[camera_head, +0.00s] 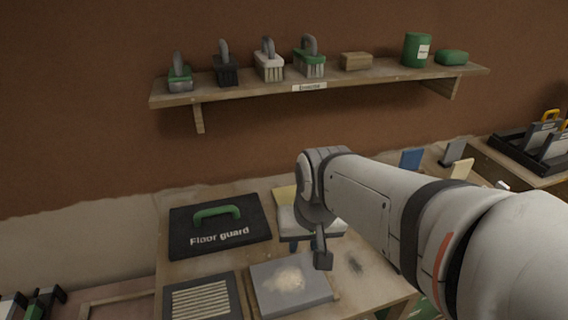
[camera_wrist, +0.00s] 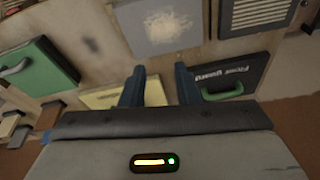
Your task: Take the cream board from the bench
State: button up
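A pale yellow-cream board (camera_head: 284,194) lies flat at the back of the bench (camera_head: 185,268), mostly hidden behind my gripper and arm in the head view. In the wrist view the cream board (camera_wrist: 154,92) shows below and between the fingers, with small dark lettering on its left part; the gripper body hides its near part. My gripper (camera_wrist: 159,74) is open, with two dark blue fingers apart and nothing seen between them. In the head view my gripper (camera_head: 304,243) hangs over the bench; its height above the board is hard to tell.
A black "Floor guard" case (camera_head: 190,240) with a green handle lies left of it. A grey plaster-smeared board (camera_head: 262,300) and a slatted dark panel (camera_head: 175,310) lie in front. Small upright boards (camera_head: 411,159) stand right. A shelf (camera_head: 240,92) with brushes hangs above.

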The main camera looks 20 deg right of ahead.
jog(key=w+d+f+m+t+b, duration=0.1)
jog(key=w+d+f+m+b, duration=0.3)
jog(key=w, duration=0.6)
jog(key=w+d+f+m+t+b, duration=0.1)
jog(key=w+d+f+m+b, duration=0.3)
jog(key=w+d+m, duration=0.3)
jog(key=w+d+f+m+t+b, duration=0.1)
jog(key=w+d+f+m+b, duration=0.3)
jog(key=w, duration=0.8)
jog(key=shift+w+d+f+m+t, duration=0.15)
jog(key=shift+d+f+m, duration=0.15)
jog(key=shift+d, duration=0.3)
jog(key=shift+w+d+f+m+t, duration=0.15)
jog(key=shift+d+f, duration=0.2)
jog(key=shift+d, duration=0.3)
jog(key=shift+w+d+f+m+t, duration=0.1)
jog(key=shift+d+f+m, duration=0.2)
jog(key=shift+d, duration=0.3)
jog(key=x, duration=0.5)
jog(key=shift+w+a+b, duration=0.15)
jog(key=shift+b, duration=0.15)
jog(key=shift+c, duration=0.2)
grip_shut()
